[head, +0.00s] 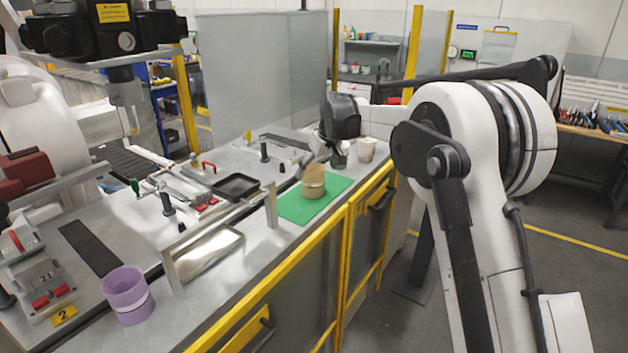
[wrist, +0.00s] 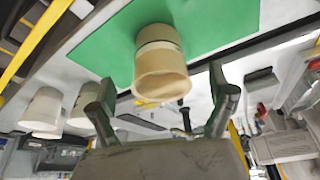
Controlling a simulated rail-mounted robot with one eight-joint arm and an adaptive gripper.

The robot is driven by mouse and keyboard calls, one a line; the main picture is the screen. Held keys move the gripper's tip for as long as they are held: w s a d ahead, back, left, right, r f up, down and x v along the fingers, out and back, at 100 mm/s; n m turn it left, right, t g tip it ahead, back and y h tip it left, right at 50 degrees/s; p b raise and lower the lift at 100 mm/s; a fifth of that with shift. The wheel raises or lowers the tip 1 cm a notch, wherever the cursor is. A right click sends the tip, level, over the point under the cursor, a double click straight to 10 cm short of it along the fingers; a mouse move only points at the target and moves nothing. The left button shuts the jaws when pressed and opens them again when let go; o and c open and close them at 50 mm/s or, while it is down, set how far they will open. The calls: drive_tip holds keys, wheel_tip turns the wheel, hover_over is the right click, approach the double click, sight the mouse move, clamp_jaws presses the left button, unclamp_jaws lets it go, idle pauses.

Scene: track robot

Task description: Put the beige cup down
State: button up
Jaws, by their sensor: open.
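The beige cup (head: 313,185) stands on the green mat (head: 290,208) on the metal bench in the head view. In the wrist view the beige cup (wrist: 161,82) shows with its mouth toward the camera and its far end against the green mat (wrist: 220,22). My gripper (wrist: 163,92) is open, one finger on each side of the cup in the picture, with visible gaps. In the head view my gripper (head: 323,158) is just above and behind the cup, partly hidden by my wrist.
Pale cups (head: 366,149) stand behind the mat, near my gripper. A purple cup (head: 127,294) stands at the front left. The yellow-framed bench edge runs close to the mat's right side.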

drive_tip(key=s+d+r+m, duration=0.2)
drive_tip(key=s+d+r, duration=0.7)
drive_tip(key=s+r, duration=0.45)
drive_tip(key=s+d+r+m+t+h, duration=0.1)
drive_tip(key=s+d, duration=0.3)
drive_tip(key=s, duration=0.3)
drive_tip(key=s+d+m+t, duration=0.1)
drive_tip(key=s+d, duration=0.2)
drive_tip(key=s, duration=0.4)
drive_tip(key=s+d+f+m, duration=0.1)
drive_tip(key=s+d+f, duration=0.1)
drive_tip(key=s, duration=0.6)
drive_tip(key=s+d+f+m+t+h, duration=0.1)
drive_tip(key=s+d+f, duration=0.2)
drive_tip(key=s+f, duration=0.2)
drive_tip(key=s+d+f+m, duration=0.1)
drive_tip(key=s+d+f, duration=0.2)
drive_tip(key=s, duration=0.8)
drive_tip(key=shift+s+f+h, duration=0.3)
drive_tip(key=shift+f+h, duration=0.1)
drive_tip(key=shift+f, duration=0.3)
wheel_tip(320, 180, down, 3)
drive_tip(key=b, duration=0.2)
drive_tip(key=shift+r+b, duration=0.2)
drive_tip(key=shift+b, duration=0.2)
